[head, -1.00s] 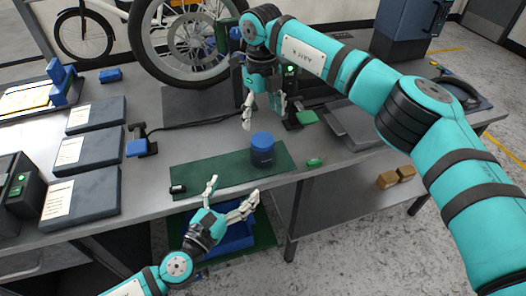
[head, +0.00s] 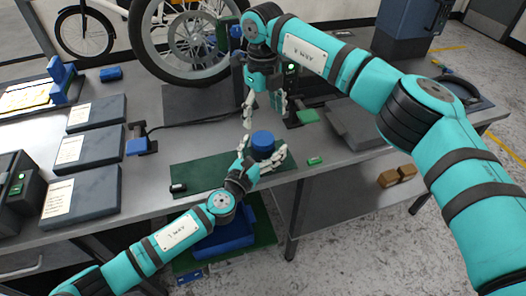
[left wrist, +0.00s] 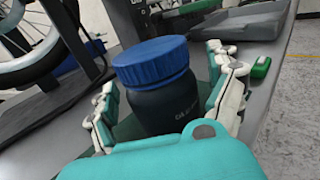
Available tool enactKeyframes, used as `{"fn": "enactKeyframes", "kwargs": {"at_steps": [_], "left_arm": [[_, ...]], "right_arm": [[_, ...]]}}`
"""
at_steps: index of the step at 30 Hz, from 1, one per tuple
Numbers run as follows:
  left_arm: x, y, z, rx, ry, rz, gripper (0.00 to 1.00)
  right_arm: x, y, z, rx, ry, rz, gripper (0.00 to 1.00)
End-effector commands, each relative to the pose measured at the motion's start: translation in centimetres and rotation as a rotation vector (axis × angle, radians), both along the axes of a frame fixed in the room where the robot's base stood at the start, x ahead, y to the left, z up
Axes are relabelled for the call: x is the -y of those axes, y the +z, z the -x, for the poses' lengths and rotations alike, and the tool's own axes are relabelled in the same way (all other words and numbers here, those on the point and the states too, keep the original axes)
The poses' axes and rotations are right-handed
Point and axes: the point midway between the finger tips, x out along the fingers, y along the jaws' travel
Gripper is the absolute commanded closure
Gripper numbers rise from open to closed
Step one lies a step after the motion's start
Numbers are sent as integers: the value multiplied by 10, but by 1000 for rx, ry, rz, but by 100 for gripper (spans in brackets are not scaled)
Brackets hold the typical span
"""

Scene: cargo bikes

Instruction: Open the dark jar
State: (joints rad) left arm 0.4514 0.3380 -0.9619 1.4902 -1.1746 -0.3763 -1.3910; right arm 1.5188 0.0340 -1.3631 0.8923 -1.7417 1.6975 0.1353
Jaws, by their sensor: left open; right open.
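The dark jar (left wrist: 168,108) with a blue lid (left wrist: 152,62) stands upright on the green mat (head: 200,180). In the head view the blue lid (head: 263,140) shows, and most of the jar body is hidden behind my left gripper. My left gripper (head: 263,150) is open, its fingers on either side of the jar body; in the left wrist view its fingers (left wrist: 168,92) flank the jar, and I cannot tell whether they touch it. My right gripper (head: 265,104) is open and empty, pointing down above and behind the jar.
A small green item (head: 315,161) lies right of the mat, and a small black item (head: 178,188) lies at its left end. Dark labelled boxes (head: 85,150) line the left of the grey table. A bike wheel (head: 185,45) stands behind. A blue bin (head: 225,238) sits below.

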Motion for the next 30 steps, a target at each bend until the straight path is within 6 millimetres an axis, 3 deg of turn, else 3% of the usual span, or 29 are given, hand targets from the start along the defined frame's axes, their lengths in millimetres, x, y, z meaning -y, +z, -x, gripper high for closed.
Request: {"fn": "enactKeyframes", "kwargs": {"at_steps": [8,27,30], "left_arm": [[0,0,-1,0,0,0,11],[0,0,-1,-1,0,0,95],[0,0,-1,-1,0,0,100]], "right_arm": [[0,0,0,0,0,0,22],[0,0,0,0,0,0,22],[0,0,0,0,-7,0,22]]}}
